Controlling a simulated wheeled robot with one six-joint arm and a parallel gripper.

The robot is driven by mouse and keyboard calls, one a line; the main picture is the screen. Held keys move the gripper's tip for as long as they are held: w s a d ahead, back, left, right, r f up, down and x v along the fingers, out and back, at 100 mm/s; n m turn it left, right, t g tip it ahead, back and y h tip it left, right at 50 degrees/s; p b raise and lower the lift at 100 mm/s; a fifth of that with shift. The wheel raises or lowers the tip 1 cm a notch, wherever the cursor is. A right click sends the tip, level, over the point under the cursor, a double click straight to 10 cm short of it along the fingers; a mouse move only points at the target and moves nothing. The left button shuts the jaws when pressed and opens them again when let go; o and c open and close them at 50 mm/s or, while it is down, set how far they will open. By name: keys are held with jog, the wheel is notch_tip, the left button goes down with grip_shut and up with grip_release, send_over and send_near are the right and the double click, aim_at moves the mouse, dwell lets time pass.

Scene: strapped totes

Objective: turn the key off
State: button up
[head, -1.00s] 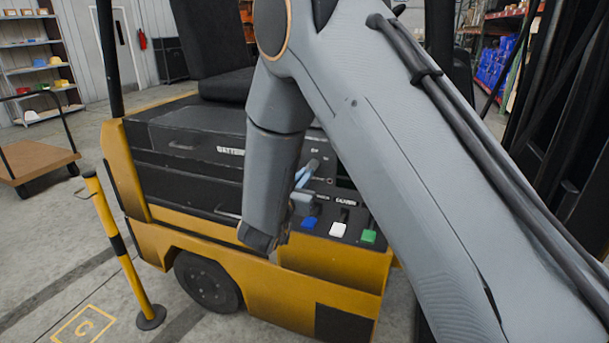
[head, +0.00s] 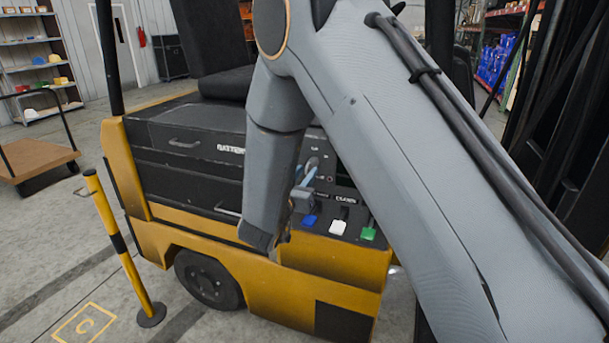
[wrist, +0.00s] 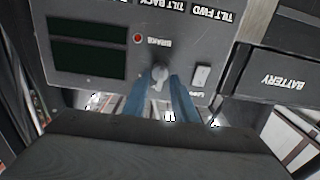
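The key (wrist: 160,73) shows in the wrist view as a small light-grey handle on the dark control panel (wrist: 95,15), below the red light. My gripper (wrist: 162,88) points at it with two blue fingers. The fingers are apart, one on each side of the key's lower part; I see no clear contact. In the head view my gripper (head: 311,170) is in front of the truck's panel, and my arm and the gripper hide the key.
A white rocker switch (wrist: 201,76) sits just right of the key in the wrist view. A yellow post (head: 122,245) stands at the left.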

jog(key=b+v, duration=0.2)
jog(key=v, duration=0.5)
jog(key=shift+s, duration=0.4)
jog(key=shift+a, duration=0.1)
